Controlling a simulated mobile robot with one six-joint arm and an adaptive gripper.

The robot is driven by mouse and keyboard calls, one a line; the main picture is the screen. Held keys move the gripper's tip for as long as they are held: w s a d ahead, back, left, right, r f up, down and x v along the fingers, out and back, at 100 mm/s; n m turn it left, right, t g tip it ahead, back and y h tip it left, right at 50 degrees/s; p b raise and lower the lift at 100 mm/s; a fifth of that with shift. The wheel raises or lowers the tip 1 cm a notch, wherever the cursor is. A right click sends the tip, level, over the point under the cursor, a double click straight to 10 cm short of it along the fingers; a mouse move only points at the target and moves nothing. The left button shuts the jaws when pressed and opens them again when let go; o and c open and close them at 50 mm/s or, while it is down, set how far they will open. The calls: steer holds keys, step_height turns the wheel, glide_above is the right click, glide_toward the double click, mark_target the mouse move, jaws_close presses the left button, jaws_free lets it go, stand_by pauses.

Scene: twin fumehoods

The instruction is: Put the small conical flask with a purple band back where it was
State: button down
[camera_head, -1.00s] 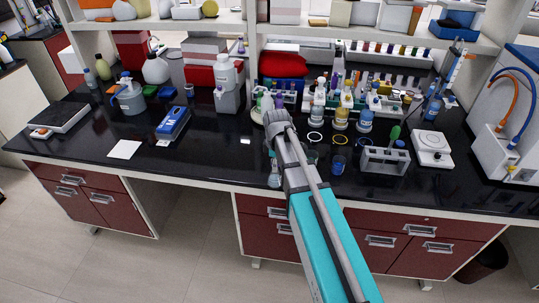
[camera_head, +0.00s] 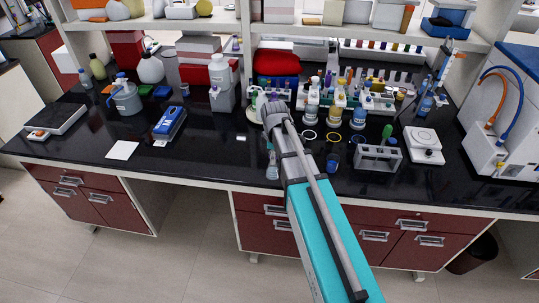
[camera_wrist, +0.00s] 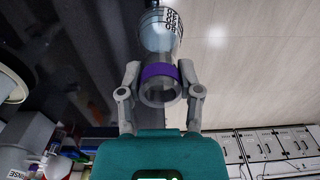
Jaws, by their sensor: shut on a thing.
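The small conical flask with the purple band (camera_wrist: 160,38) is in my gripper (camera_wrist: 160,72) in the wrist view. The two fingers press on either side of its neck at the purple band. Its mouth faces the camera, and printed marks show on its clear, pale blue body. In the head view the flask (camera_head: 272,172) shows just left of my arm, near the bench's front edge. My fingers are mostly hidden behind the arm there. I cannot tell whether the flask's base touches the bench.
The black bench (camera_head: 220,160) is clear left of the flask. A blue device (camera_head: 170,123) and white card (camera_head: 122,150) lie left.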

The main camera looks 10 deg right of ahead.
steer(key=r+p, duration=0.2)
steer(key=d+r+p, duration=0.1)
steer(key=r, duration=0.1)
steer(key=r+p, duration=0.2)
steer(key=shift+s+d+r+p, duration=0.1)
steer(key=shift+d+r+p, duration=0.2)
steer(key=shift+r+p, duration=0.05)
steer(key=w+f+b, duration=0.9)
steer(key=w, duration=0.4)
steer(key=shift+a, duration=0.15)
steer(key=shift+w, duration=0.1)
steer(key=shift+w+f+b, duration=0.2)
steer(key=shift+f+b, duration=0.85)
steer(key=shift+w+f+b, duration=0.2)
steer(key=shift+f+b, duration=0.8)
steer(key=shift+b, duration=0.05)
steer(key=shift+f, duration=0.15)
